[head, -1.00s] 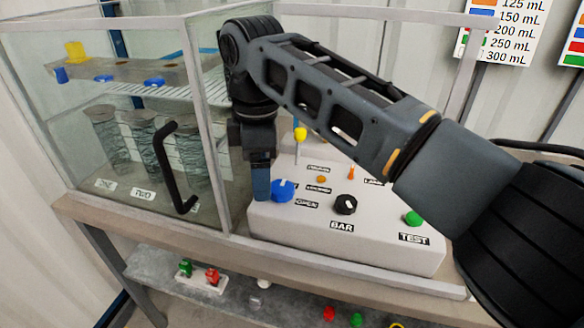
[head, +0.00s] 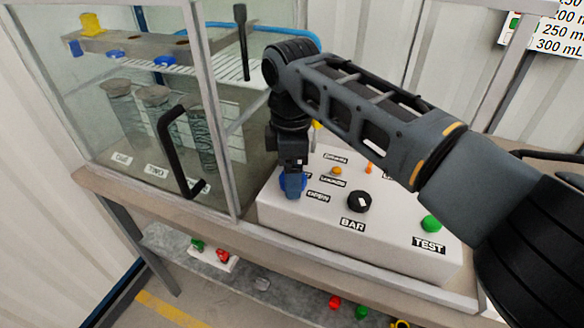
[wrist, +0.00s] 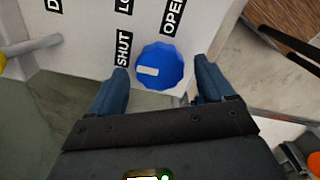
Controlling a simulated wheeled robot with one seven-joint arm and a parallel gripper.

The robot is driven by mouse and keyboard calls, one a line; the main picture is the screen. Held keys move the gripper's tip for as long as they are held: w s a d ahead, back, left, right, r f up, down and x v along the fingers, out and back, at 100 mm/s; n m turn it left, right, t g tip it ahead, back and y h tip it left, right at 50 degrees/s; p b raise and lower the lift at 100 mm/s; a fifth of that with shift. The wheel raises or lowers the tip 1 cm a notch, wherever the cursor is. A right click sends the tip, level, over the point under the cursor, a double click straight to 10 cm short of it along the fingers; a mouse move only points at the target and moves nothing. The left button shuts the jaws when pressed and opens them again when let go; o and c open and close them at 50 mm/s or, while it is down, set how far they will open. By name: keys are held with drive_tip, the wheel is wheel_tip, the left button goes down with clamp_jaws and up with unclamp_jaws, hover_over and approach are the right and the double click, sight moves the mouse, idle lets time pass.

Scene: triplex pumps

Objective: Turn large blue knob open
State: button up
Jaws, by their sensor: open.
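The large blue knob (wrist: 160,67) is on the white control box (head: 390,238), with a white pointer mark on its face. In the wrist view the labels SHUT (wrist: 123,48) and OPEN (wrist: 173,16) stand beside it, and the mark lies nearer the SHUT side. My gripper (wrist: 160,80) is open, with one blue finger on each side of the knob. I cannot tell whether the fingers touch it. In the head view my gripper (head: 293,186) points down over the knob and hides most of it.
A black knob (head: 359,201) labelled BAR and a green button (head: 431,224) labelled TEST are on the same box. A glass cabinet (head: 150,120) with a black handle (head: 178,155) stands close on the left. A lower shelf (head: 180,255) holds small coloured parts.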

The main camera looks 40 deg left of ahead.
drive_tip(key=shift+f, duration=0.15)
drive_tip(key=shift+c, duration=0.3)
drive_tip(key=c, duration=1)
